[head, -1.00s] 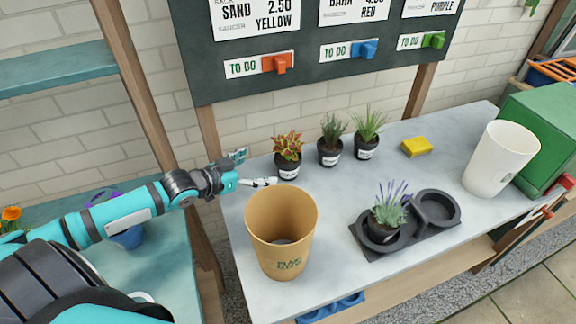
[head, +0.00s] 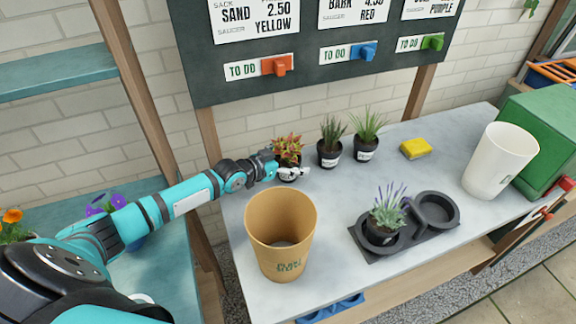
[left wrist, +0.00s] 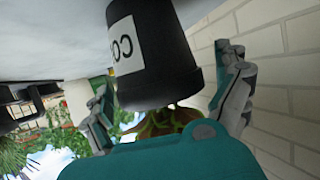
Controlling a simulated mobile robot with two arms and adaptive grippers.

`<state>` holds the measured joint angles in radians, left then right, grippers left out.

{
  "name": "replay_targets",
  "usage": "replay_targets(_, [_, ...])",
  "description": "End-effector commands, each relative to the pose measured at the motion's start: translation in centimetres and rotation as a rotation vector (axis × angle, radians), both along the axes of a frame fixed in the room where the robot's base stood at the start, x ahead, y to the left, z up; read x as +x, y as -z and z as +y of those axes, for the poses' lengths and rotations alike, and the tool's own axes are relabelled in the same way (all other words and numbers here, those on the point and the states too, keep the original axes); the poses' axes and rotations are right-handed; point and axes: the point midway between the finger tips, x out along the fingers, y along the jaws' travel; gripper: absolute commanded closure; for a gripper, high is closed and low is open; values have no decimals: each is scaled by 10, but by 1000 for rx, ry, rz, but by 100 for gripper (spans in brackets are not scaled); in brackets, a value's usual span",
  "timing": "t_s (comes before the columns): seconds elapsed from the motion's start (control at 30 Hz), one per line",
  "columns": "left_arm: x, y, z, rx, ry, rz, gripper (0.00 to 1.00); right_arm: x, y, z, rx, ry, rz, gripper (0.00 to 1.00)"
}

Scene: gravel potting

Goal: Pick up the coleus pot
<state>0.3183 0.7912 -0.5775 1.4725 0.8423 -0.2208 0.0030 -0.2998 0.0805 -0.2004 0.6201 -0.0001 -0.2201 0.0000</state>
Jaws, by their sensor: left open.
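The coleus pot (head: 287,173) is a small black pot with red and yellow-green leaves. It stands at the back left of the grey table, the leftmost of three small plants. My left gripper (head: 282,168) is at the pot, with its fingers open around it. In the left wrist view the black pot (left wrist: 155,60) with a white label appears upside down between the two open fingers (left wrist: 168,100). The leaves are partly hidden behind the gripper's teal body. I cannot tell whether the fingers touch the pot. My right gripper is not in view.
Two more potted plants (head: 330,155) (head: 366,150) stand just right of the coleus. A tan bucket (head: 280,250) stands in front. A lavender pot sits in a dark tray (head: 375,255). A yellow sponge (head: 415,148), white bucket (head: 500,160) and green box (head: 545,130) are further right.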

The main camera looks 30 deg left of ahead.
Motion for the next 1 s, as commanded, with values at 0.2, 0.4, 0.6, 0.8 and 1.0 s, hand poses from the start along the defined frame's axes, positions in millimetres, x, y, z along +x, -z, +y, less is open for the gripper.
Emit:
replay_targets(0.2, [1, 0, 0, 1, 0, 0, 0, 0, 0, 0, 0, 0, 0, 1])
replay_targets(0.4, [1, 0, 0, 1, 0, -1, 25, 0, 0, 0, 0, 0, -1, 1])
replay_targets(0.6, [1, 0, 0, 0, 0, 0, 51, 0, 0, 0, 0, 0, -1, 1])
replay_targets(0.8, [1, 0, 0, 0, 0, 0, 70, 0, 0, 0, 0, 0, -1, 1])
replay_targets(1.0, [1, -1, 0, -1, 0, -3, 70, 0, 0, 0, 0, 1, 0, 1])
